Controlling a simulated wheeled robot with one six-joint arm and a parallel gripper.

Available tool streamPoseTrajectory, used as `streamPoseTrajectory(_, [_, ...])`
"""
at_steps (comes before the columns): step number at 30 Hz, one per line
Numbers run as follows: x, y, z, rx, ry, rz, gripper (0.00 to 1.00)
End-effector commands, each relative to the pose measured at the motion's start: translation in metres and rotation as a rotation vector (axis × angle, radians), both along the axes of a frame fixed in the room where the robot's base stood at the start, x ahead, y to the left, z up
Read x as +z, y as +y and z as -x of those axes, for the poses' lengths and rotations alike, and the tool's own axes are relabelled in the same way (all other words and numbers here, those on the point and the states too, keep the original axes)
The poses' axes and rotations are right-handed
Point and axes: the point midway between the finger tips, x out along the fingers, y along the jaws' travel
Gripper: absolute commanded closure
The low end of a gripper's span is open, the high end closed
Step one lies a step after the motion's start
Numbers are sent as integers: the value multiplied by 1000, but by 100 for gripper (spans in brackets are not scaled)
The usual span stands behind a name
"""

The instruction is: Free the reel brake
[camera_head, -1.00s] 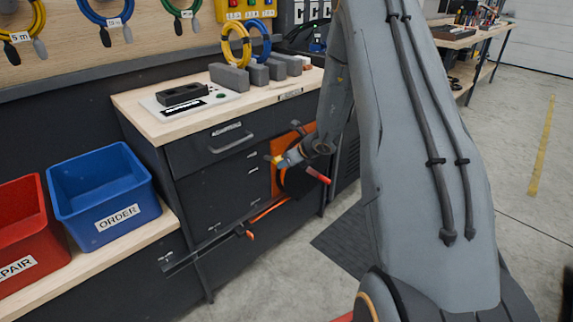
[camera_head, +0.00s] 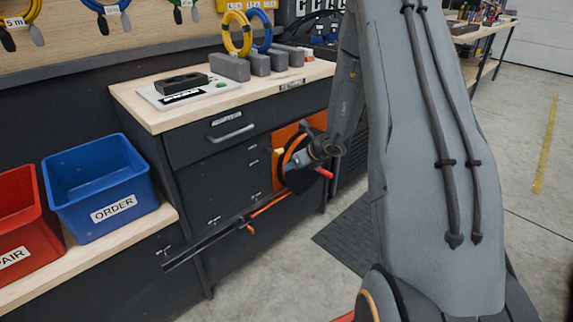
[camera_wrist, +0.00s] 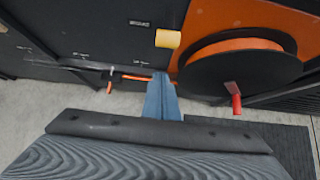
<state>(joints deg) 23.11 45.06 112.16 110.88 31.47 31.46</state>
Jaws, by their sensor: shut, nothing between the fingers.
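The reel, a black disc (camera_head: 301,182) with an orange drum, sits on an orange panel on the cabinet front; its disc also shows in the wrist view (camera_wrist: 240,75). A red handle (camera_wrist: 234,97) sticks out from the disc. A yellow knob (camera_wrist: 168,39) stands at the panel's left edge, and shows partly in the head view (camera_head: 278,152). Which part is the brake, I cannot tell. My gripper (camera_head: 289,165) is shut and empty in front of the reel's left side; its blue fingers (camera_wrist: 161,85) point below the yellow knob, apart from it in the wrist view.
A black rail (camera_head: 205,246) and an orange strip (camera_head: 270,204) run low across the cabinet front. A blue ORDER tote (camera_head: 100,195) and a red tote (camera_head: 22,235) stand on the left bench. A dark mat (camera_head: 345,235) lies on open floor at the right.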

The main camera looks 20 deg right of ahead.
Motion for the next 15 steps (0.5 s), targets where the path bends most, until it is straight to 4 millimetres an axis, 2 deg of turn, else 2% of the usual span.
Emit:
streamPoseTrajectory(1, [17, -5, 6, -3, -7, 4, 100])
streamPoseTrajectory(6, [43, -13, 28, -3, -5, 4, 100])
streamPoseTrajectory(15, [68, -20, 48, -2, -2, 2, 100])
